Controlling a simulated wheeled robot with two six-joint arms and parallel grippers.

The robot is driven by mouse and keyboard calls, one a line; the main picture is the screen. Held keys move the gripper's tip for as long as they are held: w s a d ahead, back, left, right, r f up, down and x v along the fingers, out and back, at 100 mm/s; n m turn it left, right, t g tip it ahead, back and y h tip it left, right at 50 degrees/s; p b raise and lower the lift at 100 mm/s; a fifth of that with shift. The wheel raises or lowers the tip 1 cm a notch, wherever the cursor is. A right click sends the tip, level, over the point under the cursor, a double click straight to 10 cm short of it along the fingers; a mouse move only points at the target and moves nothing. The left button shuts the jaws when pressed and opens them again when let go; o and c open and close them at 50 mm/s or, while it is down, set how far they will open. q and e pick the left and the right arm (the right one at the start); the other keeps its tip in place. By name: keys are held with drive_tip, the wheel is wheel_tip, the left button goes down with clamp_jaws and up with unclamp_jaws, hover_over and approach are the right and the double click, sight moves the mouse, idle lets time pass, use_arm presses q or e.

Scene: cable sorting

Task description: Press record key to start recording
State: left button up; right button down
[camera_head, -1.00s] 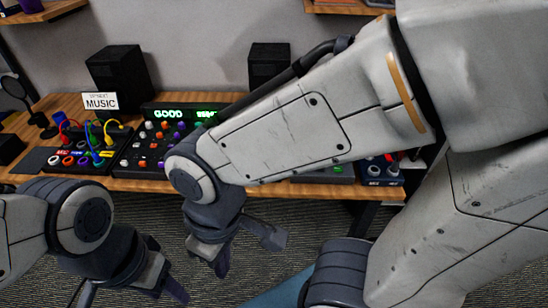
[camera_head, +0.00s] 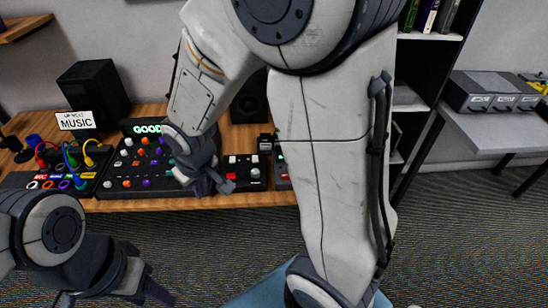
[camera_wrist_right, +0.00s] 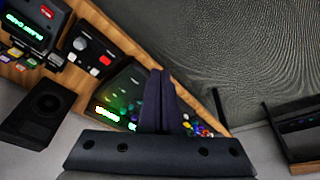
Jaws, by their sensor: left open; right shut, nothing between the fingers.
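A small black box (camera_head: 243,172) with white knobs and a red key stands on the wooden desk, right of the mixer. In the right wrist view, a dark box (camera_wrist_right: 92,46) has a red key (camera_wrist_right: 105,60) and a pale knob. I cannot read a record label on either. My left gripper (camera_head: 156,292) is open and empty, low in front of the desk.
The mixer (camera_head: 130,182) has many coloured knobs and a lit "GOOD" display. A patch panel (camera_head: 50,181) with coloured cables, a "MUSIC" sign (camera_head: 75,121) and a black speaker (camera_head: 93,93) stand left. My right arm hides part of the desk. A grey side table (camera_head: 505,132) stands at right.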

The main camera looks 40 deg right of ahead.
drive_tip(key=w+d+f+m+t+p, duration=0.1)
drive_tip(key=w+d+m+p, duration=0.25)
drive_tip(key=w+d, duration=0.6)
use_arm(q)
wheel_tip(320, 180, up, 14)
drive_tip(key=p, duration=0.8)
drive_tip(key=shift+f+p, duration=0.15)
drive_tip(key=shift+p, duration=0.15)
use_arm(e)
drive_tip(key=s+d+f+m+t, duration=0.1)
drive_tip(key=d+f, duration=0.4)
drive_tip(key=d, duration=0.6)
drive_tip(key=s+d+f+m+t, duration=0.1)
drive_tip(key=d+f+m+t, duration=0.3)
drive_tip(key=d, duration=0.7)
drive_tip(key=shift+f+m, duration=0.75)
drive_tip(key=shift+m, duration=0.3)
use_arm(q)
drive_tip(key=shift+f, duration=0.1)
use_arm(e)
drive_tip(key=shift+d+f, duration=0.1)
use_arm(q)
wheel_tip(320, 180, down, 7)
drive_tip(key=b, duration=0.7)
use_arm(e)
wheel_tip(320, 180, down, 9)
drive_tip(key=shift+w+r, duration=0.1)
drive_tip(key=shift+r, duration=0.1)
